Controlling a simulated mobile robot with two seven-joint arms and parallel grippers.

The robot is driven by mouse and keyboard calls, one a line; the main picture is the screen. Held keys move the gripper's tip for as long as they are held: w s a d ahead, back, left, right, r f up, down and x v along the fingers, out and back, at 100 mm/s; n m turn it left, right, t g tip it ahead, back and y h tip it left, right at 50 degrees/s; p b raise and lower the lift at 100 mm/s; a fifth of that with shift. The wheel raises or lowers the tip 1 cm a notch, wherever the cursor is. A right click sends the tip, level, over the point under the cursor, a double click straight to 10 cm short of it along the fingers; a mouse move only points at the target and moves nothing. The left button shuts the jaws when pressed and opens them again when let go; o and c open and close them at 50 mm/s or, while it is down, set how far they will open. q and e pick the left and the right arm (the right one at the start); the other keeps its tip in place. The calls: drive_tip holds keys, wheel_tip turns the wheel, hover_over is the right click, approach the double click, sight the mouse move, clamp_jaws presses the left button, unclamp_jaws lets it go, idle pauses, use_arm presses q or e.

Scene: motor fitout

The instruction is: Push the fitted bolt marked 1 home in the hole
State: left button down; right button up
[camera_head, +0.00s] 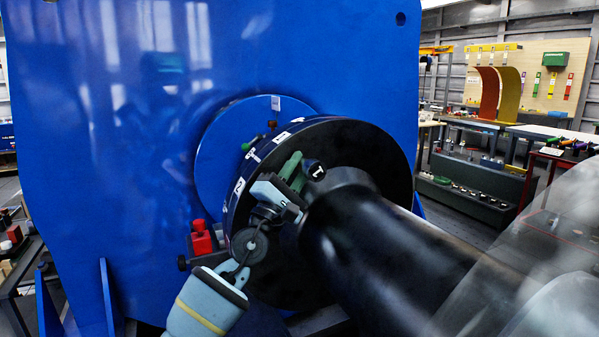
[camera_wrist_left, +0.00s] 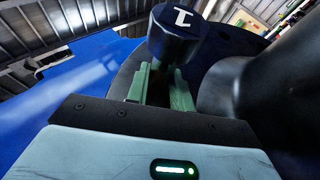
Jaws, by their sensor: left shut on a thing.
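The bolt marked 1 (camera_head: 315,170) shows its dark round head with a white 1, close to the black flange (camera_head: 378,145). In the left wrist view the bolt head (camera_wrist_left: 178,36) stands above the gripper's fingers. My left gripper (camera_head: 296,168) has green fingers and is shut on the bolt, beside the black shaft (camera_head: 395,240). The fingers also show in the left wrist view (camera_wrist_left: 160,88). The bolt's shank and the hole are hidden behind the head and fingers. My right gripper is not in view.
A blue flange (camera_head: 215,150) sits behind the black one, before a large blue housing (camera_head: 120,130). White labels, one a 2 (camera_head: 239,187), mark the black flange's rim. A red block (camera_head: 201,238) is left of my wrist. Workbenches stand at the right.

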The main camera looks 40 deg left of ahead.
use_arm(q)
drive_tip(key=shift+w+a+r+b, duration=0.1)
drive_tip(key=shift+a+r+b, duration=0.05)
drive_tip(key=shift+a+b, duration=0.2)
drive_tip(key=c, duration=1.1)
unclamp_jaws()
drive_tip(key=shift+c, duration=0.2)
drive_tip(key=shift+f, duration=0.25)
drive_tip(key=v, duration=0.7)
drive_tip(key=shift+s, duration=0.3)
